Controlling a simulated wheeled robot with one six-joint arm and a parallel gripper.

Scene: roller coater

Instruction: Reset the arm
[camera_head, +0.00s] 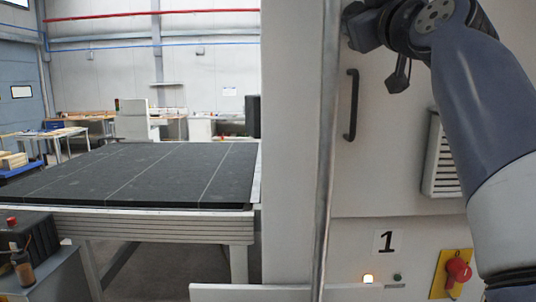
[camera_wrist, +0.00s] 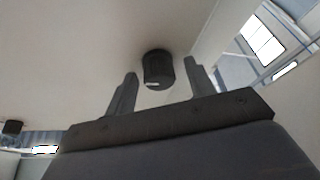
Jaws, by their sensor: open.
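My gripper shows in the wrist view (camera_wrist: 160,86) with its two dark fingers spread apart, and I see nothing held between them. A black cylindrical part (camera_wrist: 158,68) on a pale surface shows beyond the gap between the fingers; I cannot tell how far away it is. In the head view my arm (camera_head: 470,90) reaches up along the right side, in front of the white machine cabinet (camera_head: 292,150). My gripper's fingertips are not clear in the head view.
A wide dark conveyor table (camera_head: 140,172) stands to the left. Workbenches (camera_head: 72,135) stand farther back.

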